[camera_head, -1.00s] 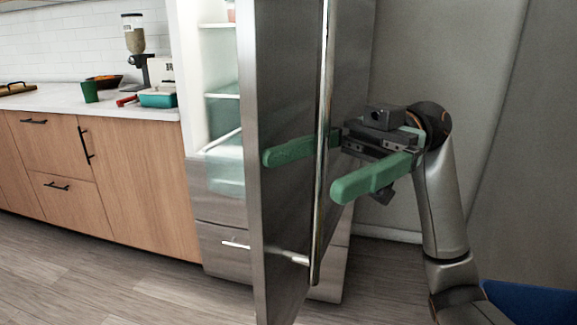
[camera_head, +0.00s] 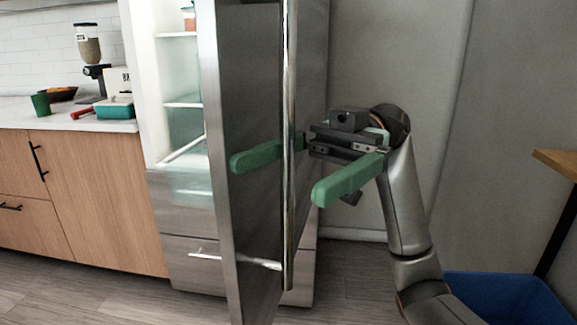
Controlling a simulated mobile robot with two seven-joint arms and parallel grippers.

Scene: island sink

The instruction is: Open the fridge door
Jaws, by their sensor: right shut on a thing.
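The fridge door (camera_head: 247,75) is a steel panel standing well open, seen nearly edge-on. Its long vertical handle (camera_head: 290,90) is on the face turned to the right. The lit fridge inside (camera_head: 178,65) with its shelves shows to the left of the door. My right gripper (camera_head: 276,179) has two green fingers, one on each side of the handle. It is shut on the handle at about mid-height. The handle covers part of the farther finger. My left gripper is not in view.
Wooden cabinets (camera_head: 95,195) stand left of the fridge, with a green cup (camera_head: 40,105) and a teal container (camera_head: 115,111) on the counter. A blue bin (camera_head: 505,300) and a wooden tabletop edge (camera_head: 556,163) are at right. Floor shows in front of the cabinets.

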